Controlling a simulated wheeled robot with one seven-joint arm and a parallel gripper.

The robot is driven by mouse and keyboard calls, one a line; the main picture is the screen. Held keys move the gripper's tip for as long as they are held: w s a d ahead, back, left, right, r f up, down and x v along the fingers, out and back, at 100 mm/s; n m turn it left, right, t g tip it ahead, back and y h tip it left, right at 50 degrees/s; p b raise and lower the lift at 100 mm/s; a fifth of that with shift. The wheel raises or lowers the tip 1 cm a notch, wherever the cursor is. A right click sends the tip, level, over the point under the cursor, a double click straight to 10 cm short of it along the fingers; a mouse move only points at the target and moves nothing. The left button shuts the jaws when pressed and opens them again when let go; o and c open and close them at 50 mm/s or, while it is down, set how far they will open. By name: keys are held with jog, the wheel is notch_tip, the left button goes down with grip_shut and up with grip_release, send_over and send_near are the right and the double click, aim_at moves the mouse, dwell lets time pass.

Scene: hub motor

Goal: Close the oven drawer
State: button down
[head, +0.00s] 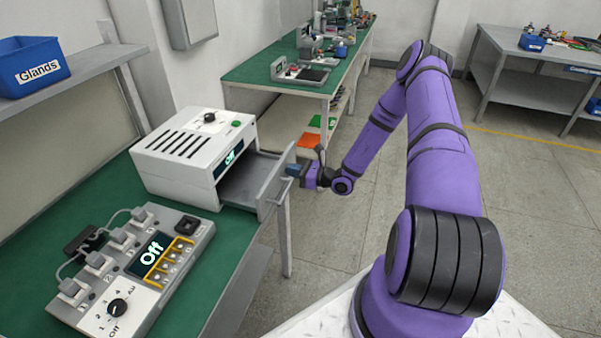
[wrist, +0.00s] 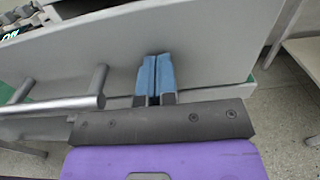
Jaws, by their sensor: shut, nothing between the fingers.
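The white oven (head: 195,150) stands on the green bench, with a dark display on its front. Its grey drawer (head: 250,182) is pulled out toward my arm. My gripper (head: 294,170) is at the outer face of the drawer front. In the wrist view the blue fingertips (wrist: 156,77) are together and empty, against or very close to the drawer's grey front panel (wrist: 205,50); I cannot tell if they touch. The drawer's bar handle (wrist: 60,103) lies to the left of the fingers, not held.
A control box (head: 130,262) reading "Off" sits on the bench in front of the oven. A blue "Glands" bin (head: 32,65) is on the shelf at upper left. Another green bench (head: 290,72) stands behind. The floor to the right is clear.

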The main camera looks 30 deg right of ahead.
aim_at(257, 169)
jog(key=x, duration=1.3)
jog(key=shift+w+a, duration=0.2)
jog(key=shift+w, duration=0.05)
jog(key=shift+w+a+r, duration=0.1)
jog(key=shift+w+a, duration=0.05)
jog(key=shift+w+r, duration=0.1)
